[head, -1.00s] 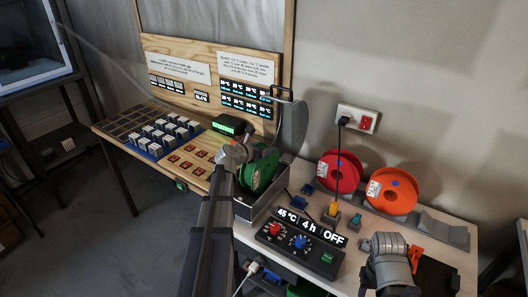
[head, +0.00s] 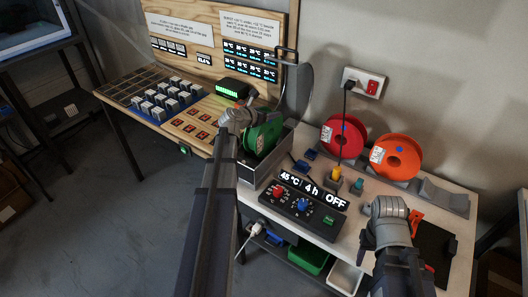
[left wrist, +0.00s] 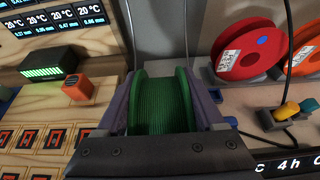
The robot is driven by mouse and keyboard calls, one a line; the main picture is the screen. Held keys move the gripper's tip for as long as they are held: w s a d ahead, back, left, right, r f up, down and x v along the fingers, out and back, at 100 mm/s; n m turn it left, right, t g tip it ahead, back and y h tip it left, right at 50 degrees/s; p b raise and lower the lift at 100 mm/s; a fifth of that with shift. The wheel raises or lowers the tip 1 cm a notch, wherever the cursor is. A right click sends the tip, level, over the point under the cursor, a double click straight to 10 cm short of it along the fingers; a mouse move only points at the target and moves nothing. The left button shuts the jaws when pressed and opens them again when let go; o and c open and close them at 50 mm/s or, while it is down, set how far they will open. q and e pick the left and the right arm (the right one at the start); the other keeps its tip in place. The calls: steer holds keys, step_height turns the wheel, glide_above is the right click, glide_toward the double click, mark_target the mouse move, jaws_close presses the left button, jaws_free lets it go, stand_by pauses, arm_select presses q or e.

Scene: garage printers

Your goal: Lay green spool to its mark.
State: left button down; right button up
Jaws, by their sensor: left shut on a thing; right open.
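The green spool (head: 264,136) stands upright in the grip of my left gripper (head: 247,128), at the open grey box (head: 262,171) with its raised lid. Its lower part is hidden in the head view, so I cannot tell whether it touches the box. In the left wrist view the green spool (left wrist: 160,105) sits between the two fingers of my left gripper (left wrist: 160,84). My right gripper (head: 388,232) is open and empty above the right side of the bench, its fingertips mostly hidden. I cannot make out a mark for the spool.
Red (head: 343,136) and orange (head: 396,156) spools stand in a rack at the back, with an empty rack place (head: 445,195) to their right. A control panel (head: 305,196) reads 45 °C, 4 h, OFF. A black mat (head: 438,250) lies at the right. A cable hangs from the wall socket (head: 362,82).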

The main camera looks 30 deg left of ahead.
arm_select(q)
steer(key=shift+f+b, duration=0.25)
steer(key=shift+b, duration=0.05)
stand_by(0.5)
jaws_free()
steer(key=shift+s, duration=0.1)
steer(key=p+v, duration=0.3)
steer(key=v, duration=0.4)
steer(key=shift+s+r, duration=0.2)
steer(key=shift+s, duration=0.15)
steer(key=shift+f, duration=0.1)
